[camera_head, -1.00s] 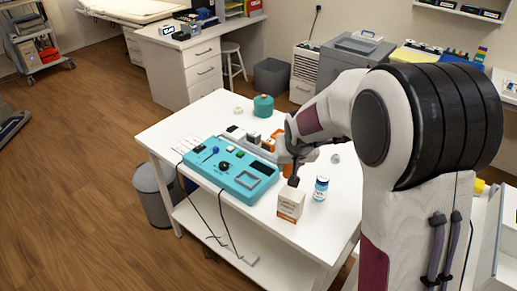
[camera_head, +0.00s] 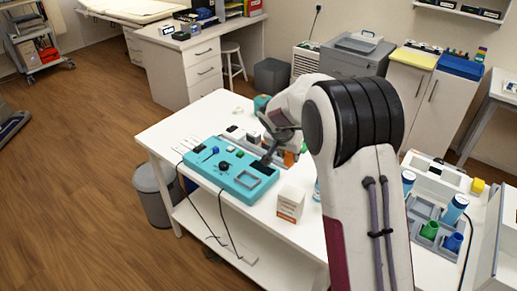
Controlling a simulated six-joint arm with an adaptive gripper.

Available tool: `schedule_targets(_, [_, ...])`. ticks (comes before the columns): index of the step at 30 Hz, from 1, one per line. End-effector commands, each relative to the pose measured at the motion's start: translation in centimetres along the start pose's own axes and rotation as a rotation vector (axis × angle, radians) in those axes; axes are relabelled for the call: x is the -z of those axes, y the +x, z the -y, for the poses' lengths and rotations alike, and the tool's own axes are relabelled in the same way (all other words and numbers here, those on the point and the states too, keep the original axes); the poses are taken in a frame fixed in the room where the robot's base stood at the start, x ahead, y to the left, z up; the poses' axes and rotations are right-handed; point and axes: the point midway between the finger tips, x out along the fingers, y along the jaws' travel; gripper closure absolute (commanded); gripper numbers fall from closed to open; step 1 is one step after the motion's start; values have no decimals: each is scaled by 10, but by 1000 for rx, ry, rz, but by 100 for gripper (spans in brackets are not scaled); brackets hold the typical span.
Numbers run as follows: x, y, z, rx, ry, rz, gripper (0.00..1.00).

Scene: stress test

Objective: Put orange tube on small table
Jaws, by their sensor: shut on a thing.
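My gripper (camera_head: 267,159) is shut over the teal device's right end, by the grey rack. It is small and dark here, and I cannot make out the thing between its fingers. An orange piece (camera_head: 289,158) shows just right of the gripper, at the grey rack. Whether it is the orange tube is not clear. My wrist hides part of the rack. The white table (camera_head: 168,133) under them has a lower shelf. I cannot tell which surface is the small table.
A teal device (camera_head: 225,168) with cables, a white carton (camera_head: 290,203) and a teal round container (camera_head: 261,102) share the table. At right, a bench holds grey trays with a green cup (camera_head: 429,231) and blue-capped bottles. My arm covers the table's right side.

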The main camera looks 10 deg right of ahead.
Motion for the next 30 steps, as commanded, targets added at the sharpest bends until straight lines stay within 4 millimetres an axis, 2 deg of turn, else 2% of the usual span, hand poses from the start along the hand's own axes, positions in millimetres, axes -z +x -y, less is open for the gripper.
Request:
schedule_targets(15, [34,30,12,-135,236,0,93])
schedule_targets(30, [41,34,14,-165,286,0,93])
